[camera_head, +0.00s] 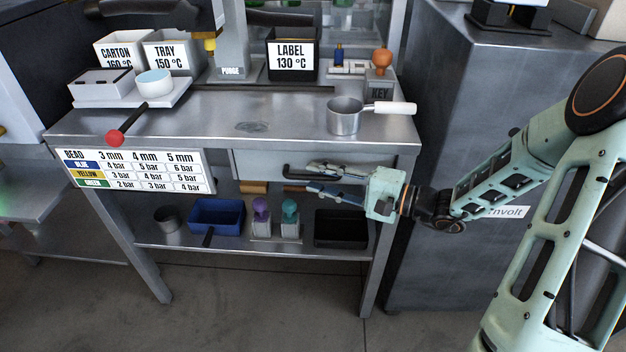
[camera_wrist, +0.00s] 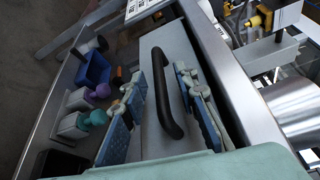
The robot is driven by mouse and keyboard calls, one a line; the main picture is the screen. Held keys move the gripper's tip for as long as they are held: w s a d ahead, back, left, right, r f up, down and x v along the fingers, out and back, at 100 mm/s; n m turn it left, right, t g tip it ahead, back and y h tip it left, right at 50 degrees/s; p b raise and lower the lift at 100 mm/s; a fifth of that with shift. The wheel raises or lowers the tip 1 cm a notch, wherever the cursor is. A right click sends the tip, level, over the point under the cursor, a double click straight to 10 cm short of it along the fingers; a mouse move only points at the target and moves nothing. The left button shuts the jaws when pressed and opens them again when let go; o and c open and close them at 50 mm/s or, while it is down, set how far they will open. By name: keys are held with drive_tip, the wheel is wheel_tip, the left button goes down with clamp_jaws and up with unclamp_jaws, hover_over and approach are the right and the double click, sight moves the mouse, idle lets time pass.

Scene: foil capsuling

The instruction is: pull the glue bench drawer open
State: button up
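The glue bench drawer (camera_head: 258,163) is a grey front under the right part of the bench top. It looks flush with the bench. Its black bar handle (camera_head: 288,173) is partly hidden by my fingers in the head view. In the wrist view the handle (camera_wrist: 161,95) runs lengthwise across the pale drawer front (camera_wrist: 190,48). My gripper (camera_head: 313,178) reaches in from the right in front of the drawer. In the wrist view my gripper (camera_wrist: 160,77) is open, with one blue-padded finger on each side of the handle and gaps visible between.
A saucepan (camera_head: 344,118) with a white handle stands on the bench top (camera_head: 220,125) above my gripper. A grey cabinet (camera_head: 440,180) stands to the right.

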drive_tip(key=shift+x, duration=0.9)
drive_tip(key=shift+c, duration=0.3)
clamp_jaws()
